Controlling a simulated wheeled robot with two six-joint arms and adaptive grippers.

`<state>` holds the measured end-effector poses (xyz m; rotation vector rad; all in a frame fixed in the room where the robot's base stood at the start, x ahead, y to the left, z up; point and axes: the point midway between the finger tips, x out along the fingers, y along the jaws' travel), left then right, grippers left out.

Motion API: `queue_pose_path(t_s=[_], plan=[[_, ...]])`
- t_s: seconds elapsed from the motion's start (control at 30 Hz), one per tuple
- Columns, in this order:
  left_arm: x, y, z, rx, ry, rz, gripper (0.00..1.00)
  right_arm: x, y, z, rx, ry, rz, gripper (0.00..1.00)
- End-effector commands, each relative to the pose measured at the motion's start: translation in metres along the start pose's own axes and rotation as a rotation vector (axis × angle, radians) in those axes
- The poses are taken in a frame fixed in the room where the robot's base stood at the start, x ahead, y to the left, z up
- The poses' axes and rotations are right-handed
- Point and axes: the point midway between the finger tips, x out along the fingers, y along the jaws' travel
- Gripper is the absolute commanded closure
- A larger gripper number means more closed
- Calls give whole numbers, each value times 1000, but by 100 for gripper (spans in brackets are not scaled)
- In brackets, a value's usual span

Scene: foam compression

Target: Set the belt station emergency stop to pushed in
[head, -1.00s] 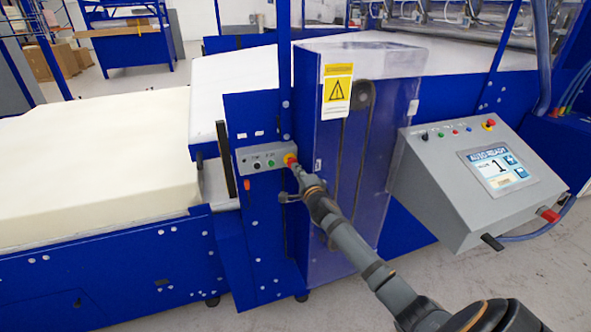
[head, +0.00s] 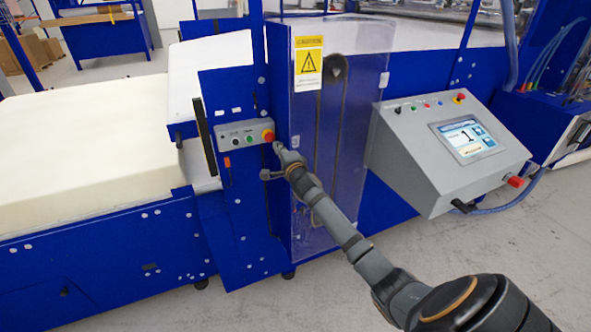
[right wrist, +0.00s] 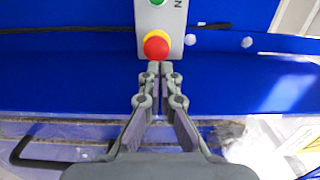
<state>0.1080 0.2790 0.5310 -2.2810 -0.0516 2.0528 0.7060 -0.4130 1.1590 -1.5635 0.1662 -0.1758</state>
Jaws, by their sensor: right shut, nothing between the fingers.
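The belt station emergency stop (head: 268,136) is a red mushroom button on a yellow collar at the right end of a small grey control box (head: 228,137). In the right wrist view the red button (right wrist: 156,46) is just beyond my fingertips. My right gripper (head: 277,147) is shut and empty, close in front of the button at its lower right. In the right wrist view its fingertips (right wrist: 154,68) are together just below the red cap. I cannot tell whether they touch it, or how deep the button sits. My left gripper is not in view.
A clear guard with a yellow warning label (head: 308,62) stands right of the box. A grey console (head: 450,150) with a screen and its own red-yellow button (head: 459,97) is further right. A pale foam block (head: 90,150) lies on the left conveyor. Grey floor is free in front.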

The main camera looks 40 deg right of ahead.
Motion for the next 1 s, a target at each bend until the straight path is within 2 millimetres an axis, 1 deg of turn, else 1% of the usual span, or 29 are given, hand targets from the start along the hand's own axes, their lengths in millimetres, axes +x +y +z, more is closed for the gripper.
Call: queue_pose_path(t_s=[0.03, 0.13, 0.2, 0.27, 0.33, 0.4, 0.5, 0.6, 0.83, 1.0], plan=[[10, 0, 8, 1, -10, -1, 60, -10, 7, 0, -7, -2, 0, 100], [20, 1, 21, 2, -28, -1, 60, -27, 8, 0, -8, -2, 1, 100], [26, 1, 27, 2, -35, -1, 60, -41, 8, 0, -8, -2, 2, 100], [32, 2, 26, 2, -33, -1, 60, -53, 8, 0, -9, -2, 3, 100], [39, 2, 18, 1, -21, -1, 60, -66, 8, 0, -9, -3, 2, 100], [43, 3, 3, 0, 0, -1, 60, -77, 7, 0, -9, -2, 4, 100], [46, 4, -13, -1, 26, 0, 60, -88, 5, 0, -7, -1, 3, 100], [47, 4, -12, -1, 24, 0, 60, -93, 4, 0, -3, 0, 4, 100], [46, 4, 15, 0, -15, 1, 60, -94, 2, 0, -1, 0, 3, 100], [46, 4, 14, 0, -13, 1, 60, -94, 2, 0, -1, 0, 3, 100]])
